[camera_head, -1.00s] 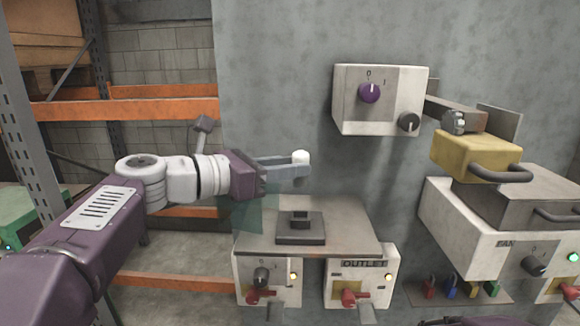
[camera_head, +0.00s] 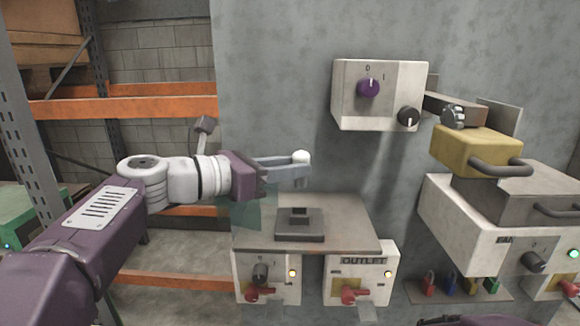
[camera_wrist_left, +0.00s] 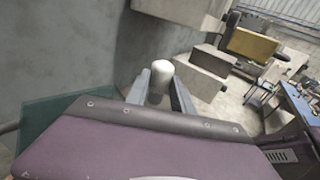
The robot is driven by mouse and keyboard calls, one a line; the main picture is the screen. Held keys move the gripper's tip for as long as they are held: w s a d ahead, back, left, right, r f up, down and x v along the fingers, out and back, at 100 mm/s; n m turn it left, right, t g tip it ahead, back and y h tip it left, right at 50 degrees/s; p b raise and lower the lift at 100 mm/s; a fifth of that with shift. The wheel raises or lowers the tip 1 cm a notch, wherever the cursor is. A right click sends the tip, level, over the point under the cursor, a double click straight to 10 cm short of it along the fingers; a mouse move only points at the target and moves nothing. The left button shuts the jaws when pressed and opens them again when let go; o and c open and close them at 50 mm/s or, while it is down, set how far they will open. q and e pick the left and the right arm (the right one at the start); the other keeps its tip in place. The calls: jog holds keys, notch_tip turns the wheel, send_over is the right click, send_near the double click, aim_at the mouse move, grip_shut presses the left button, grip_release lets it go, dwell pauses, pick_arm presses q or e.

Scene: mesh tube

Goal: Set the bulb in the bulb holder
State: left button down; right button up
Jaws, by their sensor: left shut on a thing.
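The white bulb (camera_head: 301,157) is gripped upright between the fingertips of my left gripper (camera_head: 299,168) in the head view. It also shows in the left wrist view (camera_wrist_left: 161,76), between the two grey fingers (camera_wrist_left: 160,92). The bulb holder (camera_head: 299,217), a dark square base with a small raised block, sits on the grey metal plate (camera_head: 345,238). My left gripper is above the holder, with a clear gap between them. The lower end of the bulb is hidden by the fingers. My right gripper is not in view.
A white box with a purple knob (camera_head: 369,88) is on the wall at upper right. Below the plate are two white switch boxes (camera_head: 358,275) with red handles. A yellow box (camera_head: 478,150) with a handle stands at right. Orange shelf beams (camera_head: 140,108) are at left.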

pick_arm(q)
jog(key=shift+f+b, duration=0.3)
jog(key=shift+f, duration=0.15)
jog(key=shift+r, duration=0.1)
jog(key=shift+r+p, duration=0.45)
jog(key=shift+p, duration=0.1)
dwell(1.1)
jog(key=shift+f+b, duration=0.3)
jog(key=shift+f, duration=0.2)
jog(key=c, duration=1)
grip_release()
jog(key=shift+s+a+f, duration=0.1)
